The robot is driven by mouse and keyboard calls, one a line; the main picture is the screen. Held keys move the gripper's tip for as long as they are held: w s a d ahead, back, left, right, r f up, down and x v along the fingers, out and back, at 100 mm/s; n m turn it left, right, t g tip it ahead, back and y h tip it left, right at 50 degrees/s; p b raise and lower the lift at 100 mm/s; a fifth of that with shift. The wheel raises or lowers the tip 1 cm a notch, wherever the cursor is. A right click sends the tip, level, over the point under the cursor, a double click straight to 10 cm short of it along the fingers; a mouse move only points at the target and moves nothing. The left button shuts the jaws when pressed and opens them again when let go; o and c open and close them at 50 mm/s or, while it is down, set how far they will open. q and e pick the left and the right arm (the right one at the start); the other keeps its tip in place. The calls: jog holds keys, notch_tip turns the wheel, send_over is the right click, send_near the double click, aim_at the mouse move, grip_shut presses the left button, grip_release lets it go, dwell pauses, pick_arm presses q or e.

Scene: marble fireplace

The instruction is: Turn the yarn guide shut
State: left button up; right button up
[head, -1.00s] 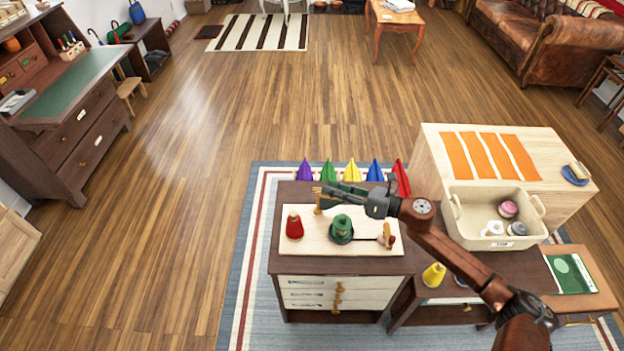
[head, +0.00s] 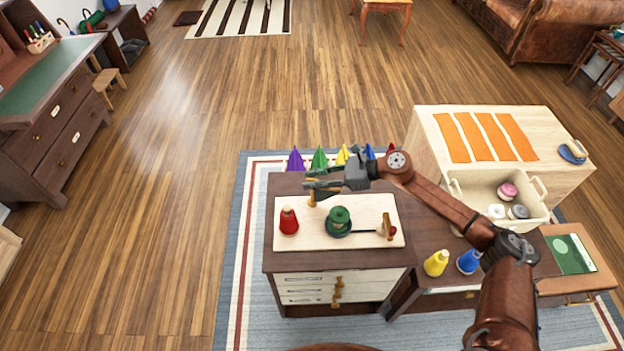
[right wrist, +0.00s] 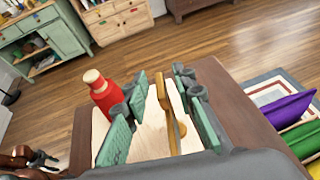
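The yarn guide (head: 312,199) is a golden-brown upright piece at the back of the pale board (head: 364,208). My right gripper (head: 312,186) is over it from the right, hiding its upper part. In the right wrist view the guide (right wrist: 171,112) stands between the two green-padded fingers (right wrist: 160,122). The fingers are open, with pale board visible on both sides of the guide. I cannot tell how far the guide is turned. My left gripper (right wrist: 42,159) seems to show small at the lower left of the right wrist view; its finger state is unclear.

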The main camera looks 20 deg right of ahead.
jog(key=shift+a, duration=0.1)
jog(key=shift+c, duration=0.5)
grip_shut()
